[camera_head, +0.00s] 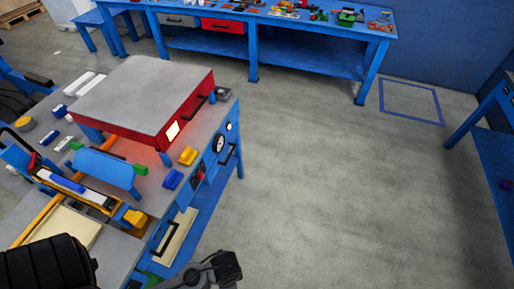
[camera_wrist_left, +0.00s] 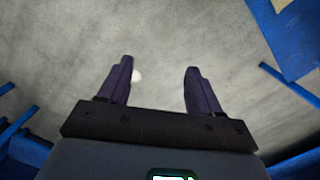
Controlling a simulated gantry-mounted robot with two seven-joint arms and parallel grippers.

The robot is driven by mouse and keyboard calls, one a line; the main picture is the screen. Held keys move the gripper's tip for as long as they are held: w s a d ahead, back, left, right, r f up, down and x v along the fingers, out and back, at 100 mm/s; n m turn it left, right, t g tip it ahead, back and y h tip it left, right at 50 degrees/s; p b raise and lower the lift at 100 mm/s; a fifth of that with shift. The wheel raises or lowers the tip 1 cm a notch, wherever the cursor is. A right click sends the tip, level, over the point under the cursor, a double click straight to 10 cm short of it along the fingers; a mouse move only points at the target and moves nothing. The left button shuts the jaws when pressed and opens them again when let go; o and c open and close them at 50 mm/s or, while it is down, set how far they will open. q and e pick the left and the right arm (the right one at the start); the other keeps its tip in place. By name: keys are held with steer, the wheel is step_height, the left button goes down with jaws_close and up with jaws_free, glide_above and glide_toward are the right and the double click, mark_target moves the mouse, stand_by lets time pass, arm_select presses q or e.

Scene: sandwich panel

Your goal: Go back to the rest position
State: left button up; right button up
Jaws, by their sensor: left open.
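My left gripper (camera_wrist_left: 160,68) shows in the left wrist view with its two dark fingers apart and nothing between them. Bare grey floor lies beyond the fingertips. In the head view dark parts of my own body show at the bottom edge, in the left corner and left of the middle; no gripper fingers can be made out there. My right gripper is not in view.
A blue workbench (camera_head: 222,160) with a red and grey press-like box (camera_head: 140,95) stands at the left. A long blue table (camera_head: 280,30) with small parts is at the back. Another blue table (camera_head: 492,150) is at the right edge. The floor (camera_head: 340,190) between is clear.

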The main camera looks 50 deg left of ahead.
arm_select(q)
steer(key=w+a+r+n+t, duration=0.1)
steer(key=w+r+n+t, duration=0.1)
steer(key=w+r, duration=0.35)
steer(key=w+a+r+n+t, duration=0.1)
steer(key=w+r+n+t, duration=0.15)
steer(key=r, duration=0.65)
step_height(320, 180, up, 22)
steer(key=p, duration=2.3)
steer(key=shift+s+r+h, duration=0.15)
steer(key=shift+s+h, duration=0.15)
steer(key=shift+s, duration=0.15)
steer(key=shift+m, duration=0.25)
